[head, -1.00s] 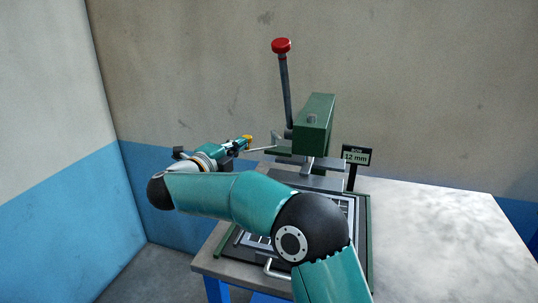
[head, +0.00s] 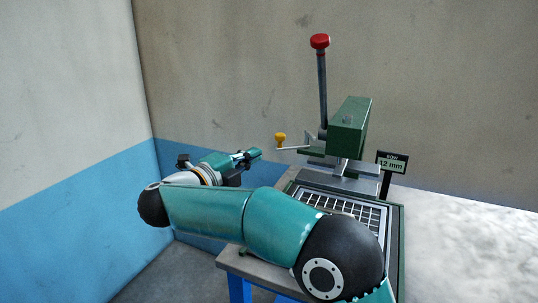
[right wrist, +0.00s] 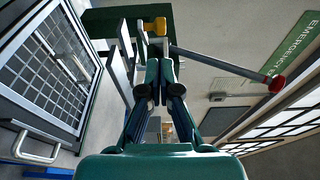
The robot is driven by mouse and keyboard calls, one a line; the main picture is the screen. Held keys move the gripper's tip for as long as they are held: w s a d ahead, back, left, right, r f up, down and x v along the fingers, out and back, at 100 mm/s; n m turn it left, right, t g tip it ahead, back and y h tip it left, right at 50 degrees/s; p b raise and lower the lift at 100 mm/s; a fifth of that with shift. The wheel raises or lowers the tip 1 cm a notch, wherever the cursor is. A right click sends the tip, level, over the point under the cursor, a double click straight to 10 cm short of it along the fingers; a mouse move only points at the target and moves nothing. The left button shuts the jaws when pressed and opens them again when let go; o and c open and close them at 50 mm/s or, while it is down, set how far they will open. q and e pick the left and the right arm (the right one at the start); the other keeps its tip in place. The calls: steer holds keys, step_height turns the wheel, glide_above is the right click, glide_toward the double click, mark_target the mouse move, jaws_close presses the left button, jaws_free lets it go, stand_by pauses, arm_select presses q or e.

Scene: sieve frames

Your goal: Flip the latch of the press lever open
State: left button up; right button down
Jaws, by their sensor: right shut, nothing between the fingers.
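The press lever (head: 322,88) stands nearly upright with its red knob (head: 320,41) on top, beside the green press head (head: 350,127). The latch is a thin bar with a yellow knob (head: 280,138), sticking out left of the lever's foot. My right gripper (head: 259,153) is shut and empty, just left of and a little below the yellow knob, with a gap between them in the picture. In the right wrist view, the shut fingertips (right wrist: 160,66) point toward the yellow knob (right wrist: 157,26), apart from it in the picture. The lever's red knob (right wrist: 277,84) is to the right. My left gripper is not in view.
A sieve grid (head: 345,208) lies in its frame under and before the press, partly hidden by my right arm. A small sign reading 12 mm (head: 391,163) stands right of the press. A wall stands close behind.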

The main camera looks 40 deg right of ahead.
steer(key=shift+w+v, duration=0.15)
steer(key=shift+v, duration=1)
steer(key=shift+w+v, duration=0.15)
steer(key=shift+v, duration=0.95)
steer(key=shift+a, duration=0.1)
